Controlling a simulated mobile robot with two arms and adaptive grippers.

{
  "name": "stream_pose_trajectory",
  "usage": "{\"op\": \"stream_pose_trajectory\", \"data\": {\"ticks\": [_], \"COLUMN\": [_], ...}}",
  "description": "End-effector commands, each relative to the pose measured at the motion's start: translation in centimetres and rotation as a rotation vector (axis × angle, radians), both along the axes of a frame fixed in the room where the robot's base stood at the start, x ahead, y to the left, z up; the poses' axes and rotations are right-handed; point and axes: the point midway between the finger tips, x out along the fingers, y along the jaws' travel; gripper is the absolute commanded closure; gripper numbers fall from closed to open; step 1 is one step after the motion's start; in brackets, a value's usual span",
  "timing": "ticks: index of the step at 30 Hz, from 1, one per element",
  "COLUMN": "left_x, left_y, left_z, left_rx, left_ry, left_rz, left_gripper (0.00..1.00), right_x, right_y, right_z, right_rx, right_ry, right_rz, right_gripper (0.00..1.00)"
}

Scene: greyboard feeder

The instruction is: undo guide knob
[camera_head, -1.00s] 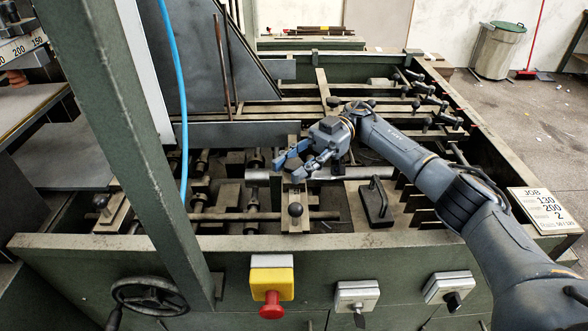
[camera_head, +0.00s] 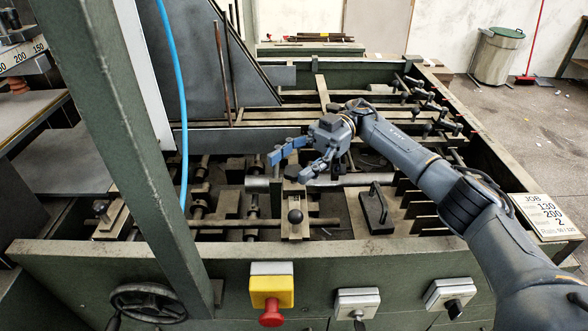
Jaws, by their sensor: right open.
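A guide knob with a round black ball top (camera_head: 295,216) stands on a pale guide block (camera_head: 294,231) on the cross bar, in the middle of the machine bed. A second dark knob (camera_head: 100,207) sits on another block at the left. My right gripper (camera_head: 288,165) is open and empty. Its blue fingers point left and slightly down, above and behind the ball knob in the picture, apart from it. My left gripper is not in view.
A black handled block (camera_head: 377,209) lies right of the knob. The green front rail (camera_head: 420,247) carries a red button (camera_head: 271,312) and switches. A green post (camera_head: 125,140) and blue hose (camera_head: 178,90) stand at left.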

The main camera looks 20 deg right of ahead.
Motion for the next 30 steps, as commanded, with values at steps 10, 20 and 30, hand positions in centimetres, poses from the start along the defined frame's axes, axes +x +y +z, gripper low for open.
{"op": "stream_pose_trajectory", "data": {"ticks": [10, 20, 30], "left_x": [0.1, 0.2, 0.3], "left_y": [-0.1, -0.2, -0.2], "left_z": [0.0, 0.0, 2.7], "left_rx": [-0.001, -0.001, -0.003], "left_ry": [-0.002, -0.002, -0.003], "left_rz": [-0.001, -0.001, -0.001], "left_gripper": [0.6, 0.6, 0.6], "right_x": [0.1, 0.1, -0.3], "right_y": [0.0, 0.0, 1.2], "right_z": [6.5, 8.0, 8.6], "right_rx": [0.002, 0.001, -0.101], "right_ry": [-0.003, 0.001, -0.101], "right_rz": [-0.001, -0.002, 0.024], "right_gripper": [0.41, 0.41, 0.41]}}
